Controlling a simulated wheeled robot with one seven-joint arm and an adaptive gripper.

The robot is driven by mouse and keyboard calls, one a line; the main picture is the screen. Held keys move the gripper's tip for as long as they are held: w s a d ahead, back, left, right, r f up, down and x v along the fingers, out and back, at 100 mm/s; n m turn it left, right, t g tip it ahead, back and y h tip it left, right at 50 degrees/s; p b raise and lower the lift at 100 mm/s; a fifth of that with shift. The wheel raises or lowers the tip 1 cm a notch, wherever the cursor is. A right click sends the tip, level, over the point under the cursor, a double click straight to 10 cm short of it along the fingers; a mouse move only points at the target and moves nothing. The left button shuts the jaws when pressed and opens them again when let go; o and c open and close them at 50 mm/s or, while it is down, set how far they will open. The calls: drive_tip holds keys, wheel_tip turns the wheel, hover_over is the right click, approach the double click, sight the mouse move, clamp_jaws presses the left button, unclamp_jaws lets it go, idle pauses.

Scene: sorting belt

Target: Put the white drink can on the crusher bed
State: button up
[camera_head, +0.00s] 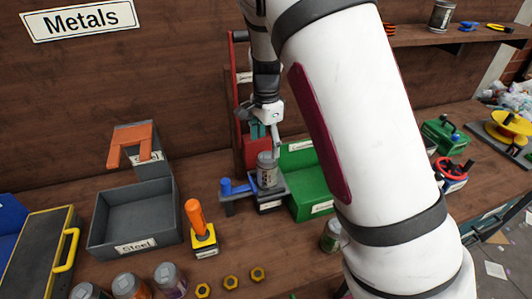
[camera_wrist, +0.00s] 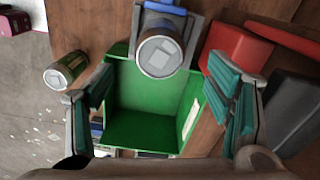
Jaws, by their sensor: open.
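A pale can with a silver lid (camera_head: 267,170) stands upright on the grey crusher bed (camera_head: 270,205); its label is hard to read. In the wrist view the can's lid (camera_wrist: 158,58) faces me, with the grey bed (camera_wrist: 192,30) behind it. My gripper (camera_head: 268,142) is above the can, pointing down. Its teal-padded fingers (camera_wrist: 160,82) are spread wide and empty, with a clear gap on both sides of the can in the wrist view. How far the fingertips are above or beside the lid is hard to tell.
A green bin (camera_head: 308,198) is right beside the crusher. Another can (camera_head: 331,236) stands in front of it. An orange-handled tool (camera_head: 198,222), a grey Steel bin (camera_head: 135,212) and several cans (camera_head: 130,287) are to the left. A red frame (camera_head: 236,90) rises behind.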

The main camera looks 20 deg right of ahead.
drive_tip(key=shift+s+r, duration=0.15)
drive_tip(key=shift+r, duration=0.55)
drive_tip(key=s+r+n+t+y, duration=0.1)
drive_tip(key=s+r+n, duration=0.4)
drive_tip(key=r, duration=0.4)
drive_tip(key=s+r+n+t, duration=0.1)
drive_tip(key=s+r+n, duration=0.2)
drive_tip(key=s, duration=0.4)
drive_tip(key=s+r+n+t, duration=0.2)
drive_tip(key=s+r+n, duration=0.2)
drive_tip(key=s, duration=0.4)
drive_tip(key=s+r+n+t+h, duration=0.1)
drive_tip(key=s+r+n, duration=0.2)
drive_tip(key=s, duration=0.5)
drive_tip(key=shift+r+n+t, duration=0.3)
drive_tip(key=shift+r+n, duration=0.1)
drive_tip(key=shift+r, duration=0.1)
drive_tip(key=shift+s+d, duration=0.1)
